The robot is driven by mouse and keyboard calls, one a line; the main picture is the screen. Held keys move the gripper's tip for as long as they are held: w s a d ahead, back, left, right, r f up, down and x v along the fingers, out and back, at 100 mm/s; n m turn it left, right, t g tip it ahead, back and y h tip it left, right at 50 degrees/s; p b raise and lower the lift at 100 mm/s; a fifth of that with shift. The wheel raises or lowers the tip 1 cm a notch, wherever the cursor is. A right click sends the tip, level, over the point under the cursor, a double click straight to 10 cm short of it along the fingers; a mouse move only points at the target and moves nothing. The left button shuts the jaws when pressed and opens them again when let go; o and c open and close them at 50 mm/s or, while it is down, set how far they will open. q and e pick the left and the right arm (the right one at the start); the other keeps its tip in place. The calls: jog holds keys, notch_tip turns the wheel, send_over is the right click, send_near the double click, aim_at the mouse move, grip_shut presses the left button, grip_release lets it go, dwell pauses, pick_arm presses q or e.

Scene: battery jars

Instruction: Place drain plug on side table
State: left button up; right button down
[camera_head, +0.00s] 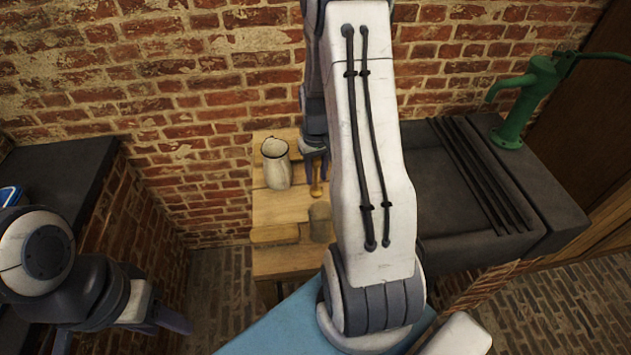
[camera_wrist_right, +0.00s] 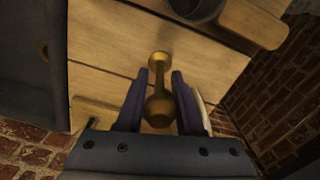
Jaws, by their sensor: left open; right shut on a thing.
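The brass drain plug (camera_wrist_right: 159,105) is between the two dark fingers of my right gripper (camera_wrist_right: 160,90) in the right wrist view. The gripper is shut on it. The plug also shows small in the head view (camera_head: 316,189), below my right gripper (camera_head: 316,172), over the wooden side table (camera_head: 270,212). The table's planks show in the right wrist view (camera_wrist_right: 105,90). I cannot tell whether the plug touches the tabletop. My left gripper (camera_head: 123,336) is open and empty at the lower left, far from the table.
A cream jug (camera_head: 277,167) stands on the table left of the plug. A grey cup (camera_head: 320,223) and a wooden block (camera_head: 274,235) are nearer the front. A dark stone sink (camera_head: 450,195) with a green pump (camera_head: 522,95) stands right. A dark counter (camera_head: 65,170) is left.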

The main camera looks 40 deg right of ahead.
aim_at(316, 191)
notch_tip(316, 191, down, 4)
jog(key=shift+r+p, duration=0.1)
jog(key=shift+p, duration=0.45)
jog(key=shift+w, duration=0.1)
jog(key=shift+f, duration=0.2)
jog(key=shift+f, duration=0.15)
jog(key=c, duration=0.5)
grip_release()
jog(key=shift+c, duration=0.2)
